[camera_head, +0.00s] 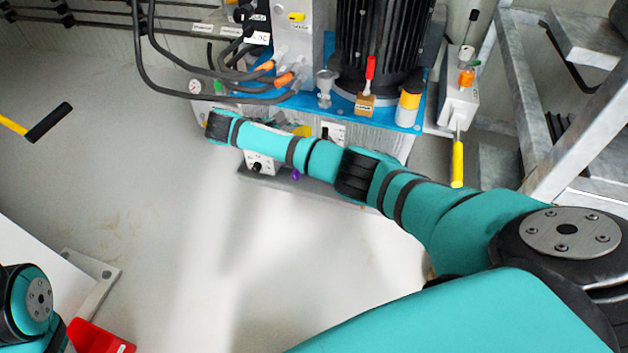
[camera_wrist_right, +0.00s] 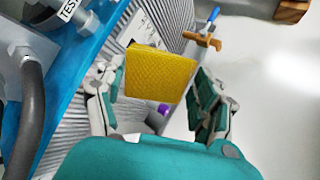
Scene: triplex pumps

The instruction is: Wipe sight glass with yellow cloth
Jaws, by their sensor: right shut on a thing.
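The yellow cloth (camera_wrist_right: 160,76) is a flat, roughly square piece held between the fingers of my right gripper (camera_wrist_right: 156,84). The gripper is shut on it, in front of the ribbed grey side of the pump unit (camera_wrist_right: 108,45). In the head view a small bit of yellow (camera_head: 302,131) shows just above my right arm, probably the cloth; the gripper itself is hidden behind the arm there. I cannot make out the sight glass in either view, nor whether the cloth touches the unit. My left gripper is out of view.
The pump unit's blue top (camera_head: 405,113) carries a black motor (camera_head: 380,45), a red-handled valve (camera_head: 370,70) and a yellow-capped bottle (camera_head: 409,102). Black hoses (camera_head: 150,70) hang at left. A yellow-handled lever (camera_head: 457,163) and metal frame (camera_head: 515,75) stand right.

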